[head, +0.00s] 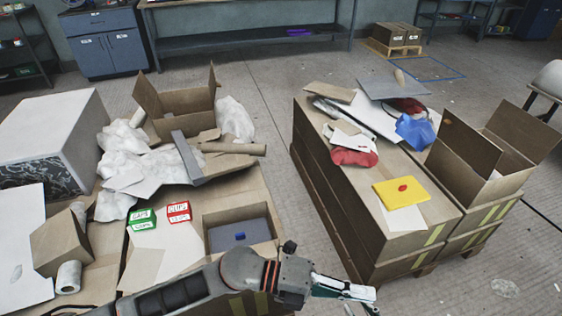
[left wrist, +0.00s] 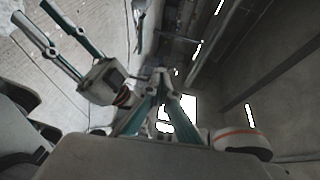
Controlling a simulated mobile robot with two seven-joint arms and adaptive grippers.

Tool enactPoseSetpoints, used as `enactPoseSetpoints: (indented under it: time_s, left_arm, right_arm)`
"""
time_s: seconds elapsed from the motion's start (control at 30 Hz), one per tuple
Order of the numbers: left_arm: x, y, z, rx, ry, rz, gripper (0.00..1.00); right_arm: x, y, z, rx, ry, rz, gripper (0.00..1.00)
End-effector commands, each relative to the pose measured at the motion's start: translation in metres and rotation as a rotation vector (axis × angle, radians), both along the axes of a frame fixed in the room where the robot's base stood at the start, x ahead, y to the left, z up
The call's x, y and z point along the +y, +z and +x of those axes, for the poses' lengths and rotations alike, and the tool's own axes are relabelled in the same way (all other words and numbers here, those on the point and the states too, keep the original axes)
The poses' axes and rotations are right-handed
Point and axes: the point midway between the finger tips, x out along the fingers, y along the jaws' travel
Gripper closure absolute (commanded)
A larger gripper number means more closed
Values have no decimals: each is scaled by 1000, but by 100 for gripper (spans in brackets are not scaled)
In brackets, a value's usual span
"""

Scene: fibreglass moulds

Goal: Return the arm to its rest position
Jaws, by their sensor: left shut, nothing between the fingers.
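My left arm comes in from the bottom left of the head view, and its gripper (head: 366,298) is shut and empty. It is low, in front of the gap between the two loaded stacks. In the left wrist view the left fingers (left wrist: 162,76) come together with nothing between them. My right gripper (left wrist: 38,22) shows at the upper left of that view, its two fingers apart and nothing between them. The right gripper is not in the head view.
The right stack has a yellow folder (head: 400,193) and an open box (head: 465,158). Floor (head: 285,150) between the stacks is clear.

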Motion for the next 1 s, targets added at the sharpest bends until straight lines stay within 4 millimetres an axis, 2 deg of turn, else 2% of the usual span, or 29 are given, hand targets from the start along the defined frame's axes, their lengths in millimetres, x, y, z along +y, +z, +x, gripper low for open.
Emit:
enactPoseSetpoints:
  time_s: [0.03,0.1,0.17,0.23,0.37,0.47,0.5,0.57,0.67,0.8,0.9,1.0]
  left_arm:
    - [-2,17,8,87,84,-84,100]
    - [4,37,29,205,214,-189,100]
    - [15,48,51,309,331,-268,100]
    - [37,50,76,433,473,-347,100]
    - [94,28,117,670,745,-453,100]
    - [149,-10,133,855,956,-502,100]
    - [171,-28,135,925,1036,-512,100]
    - [202,-55,133,1024,1145,-523,100]
    - [251,-101,118,1180,1313,-524,100]
    - [308,-157,81,1366,1505,-504,100]
    - [336,-184,55,1463,1599,-488,100]
    - [352,-200,37,1525,1657,-476,100]
  right_arm:
    - [0,-2,-3,7,0,1,74]
    - [1,-4,-4,10,1,2,74]
    - [1,-4,-5,10,1,2,74]
    - [2,-4,-4,10,1,3,74]
    - [2,-3,-3,8,0,5,74]
    - [2,-4,-3,8,0,7,74]
    - [2,-4,-3,8,0,7,74]
    - [2,-5,-3,9,1,8,74]
    - [2,-6,-4,11,0,8,74]
    - [2,-8,-5,14,0,9,74]
    - [2,-9,-5,17,0,9,74]
    - [2,-10,-6,19,0,9,74]
